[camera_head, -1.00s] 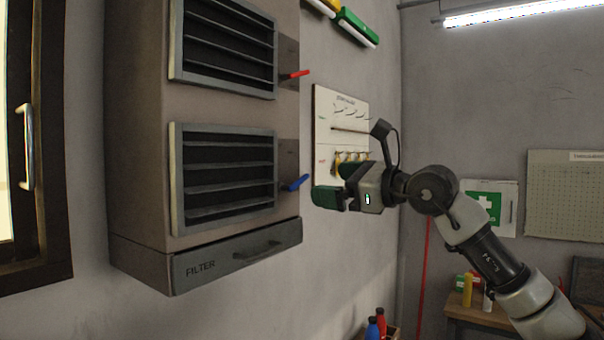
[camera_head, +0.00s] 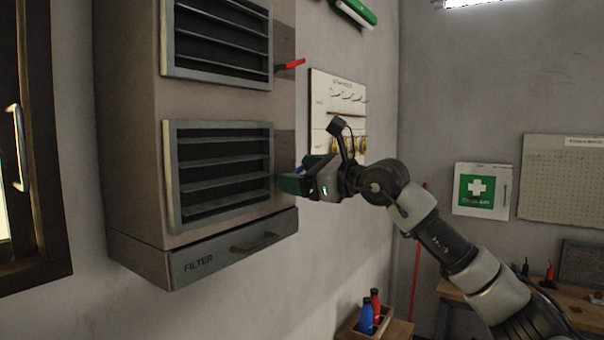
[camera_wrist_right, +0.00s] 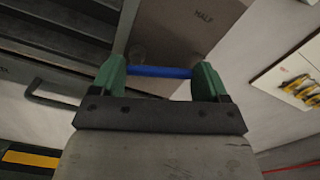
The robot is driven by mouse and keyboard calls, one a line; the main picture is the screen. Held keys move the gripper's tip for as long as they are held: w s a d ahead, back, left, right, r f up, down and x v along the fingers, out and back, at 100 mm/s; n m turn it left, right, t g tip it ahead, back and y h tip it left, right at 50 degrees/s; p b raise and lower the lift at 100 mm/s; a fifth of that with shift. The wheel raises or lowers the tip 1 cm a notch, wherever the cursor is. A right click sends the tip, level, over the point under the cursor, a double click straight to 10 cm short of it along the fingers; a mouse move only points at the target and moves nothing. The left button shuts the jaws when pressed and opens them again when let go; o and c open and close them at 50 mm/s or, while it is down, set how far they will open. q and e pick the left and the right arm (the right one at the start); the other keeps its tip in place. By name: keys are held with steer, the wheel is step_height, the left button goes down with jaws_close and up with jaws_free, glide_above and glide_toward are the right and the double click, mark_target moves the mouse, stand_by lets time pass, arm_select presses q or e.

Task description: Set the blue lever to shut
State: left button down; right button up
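The blue lever (camera_head: 299,170) is on the right side of the lower louvred vent of a wall cabinet. In the head view it is mostly hidden by my right gripper (camera_head: 302,174). In the right wrist view the blue lever (camera_wrist_right: 160,72) spans crosswise between the two green fingers of the right gripper (camera_wrist_right: 160,78). These fingers are wide apart, one near each end of the visible blue bar. Whether they touch it I cannot tell. My left gripper is not in view.
A red lever (camera_head: 291,65) sticks out beside the upper vent (camera_head: 222,42). Below the lower vent (camera_head: 220,172) is a FILTER drawer with a handle (camera_head: 253,243). A white board (camera_head: 325,95) hangs on the wall behind my right gripper. Open floor space lies in front.

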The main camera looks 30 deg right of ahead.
steer(key=shift+c, duration=0.9)
steer(key=shift+r, duration=0.1)
steer(key=shift+n, duration=0.3)
steer(key=n, duration=0.3)
steer(key=shift+s+a+r, duration=0.1)
steer(key=shift+a+r, duration=0.1)
steer(key=shift+r, duration=0.15)
steer(key=n, duration=0.3)
steer(key=shift+s+a+r+b, duration=0.15)
steer(key=shift+a+r+b, duration=0.15)
steer(key=shift+b, duration=0.05)
steer(key=n, duration=0.4)
steer(key=shift+s+a+r, duration=0.15)
steer(key=shift+a, duration=0.2)
steer(key=shift+s+a+n, duration=0.1)
steer(key=shift+a+n, duration=0.1)
steer(key=shift+n, duration=0.6)
steer(key=shift+a+n, duration=0.15)
steer(key=shift+n, duration=0.95)
